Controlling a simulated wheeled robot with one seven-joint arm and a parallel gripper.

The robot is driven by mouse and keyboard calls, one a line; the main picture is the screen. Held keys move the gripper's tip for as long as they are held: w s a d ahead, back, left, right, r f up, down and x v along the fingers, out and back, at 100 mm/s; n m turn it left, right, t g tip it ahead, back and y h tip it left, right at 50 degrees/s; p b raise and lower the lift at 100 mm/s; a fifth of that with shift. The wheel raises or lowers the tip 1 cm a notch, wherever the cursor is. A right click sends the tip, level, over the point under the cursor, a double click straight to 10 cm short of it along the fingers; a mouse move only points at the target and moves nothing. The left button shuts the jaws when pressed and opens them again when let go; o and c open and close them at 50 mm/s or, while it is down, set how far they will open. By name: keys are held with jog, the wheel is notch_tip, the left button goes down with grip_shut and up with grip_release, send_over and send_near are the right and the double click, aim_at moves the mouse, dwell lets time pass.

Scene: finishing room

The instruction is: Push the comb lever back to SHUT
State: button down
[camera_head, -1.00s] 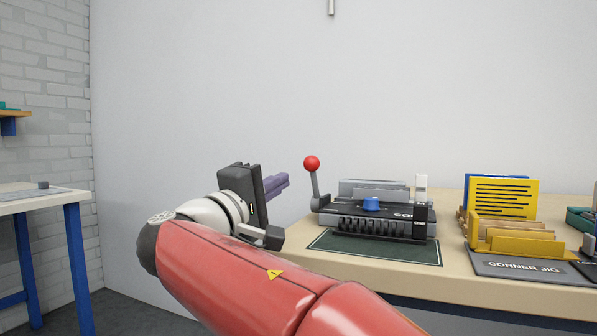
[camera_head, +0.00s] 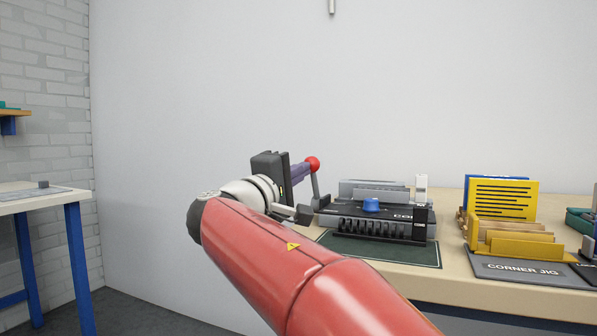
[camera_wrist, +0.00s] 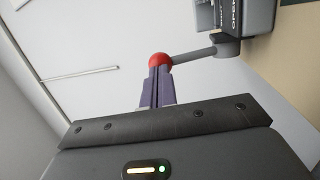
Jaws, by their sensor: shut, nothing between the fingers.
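The comb lever is a grey rod with a red ball knob (camera_head: 312,164). It stands nearly upright at the left end of the black and grey comb binding machine (camera_head: 385,222). My gripper (camera_head: 305,168) is shut and empty, its purple fingers pointing right with the tips at the knob. In the wrist view the fingertips (camera_wrist: 158,75) overlap the red knob (camera_wrist: 160,61); they look to be touching it or very close. The lever rod (camera_wrist: 195,53) runs right to its pivot. Labels by the pivot (camera_wrist: 228,15) show OPEN and part of another word.
The machine sits on a dark green mat (camera_head: 400,250) on a wooden bench (camera_head: 452,268). A yellow corner jig (camera_head: 510,240) stands to the right. A white wall (camera_head: 220,90) is behind. A blue-legged table (camera_head: 30,200) is at the far left.

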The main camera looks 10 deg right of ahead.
jog(key=w+r+g+y+p, duration=0.1)
jog(key=p, duration=0.2)
jog(key=w+d+r+g+y+p, duration=0.1)
jog(key=p, duration=0.3)
jog(key=w+d+r+g+y+p, duration=0.1)
jog(key=p, duration=0.2)
jog(key=shift+d+r+n+p, duration=0.2)
jog(key=shift+r+n+p, duration=0.15)
jog(key=shift+r+n, duration=0.05)
jog(key=shift+w+d+p, duration=0.5)
jog(key=shift+w, duration=0.25)
jog(key=shift+w+d, duration=0.6)
jog(key=shift+w, duration=0.2)
jog(key=shift+w+d, duration=0.55)
jog(key=shift+w, duration=0.35)
jog(key=shift+r+p, duration=0.1)
jog(key=shift+p, duration=0.25)
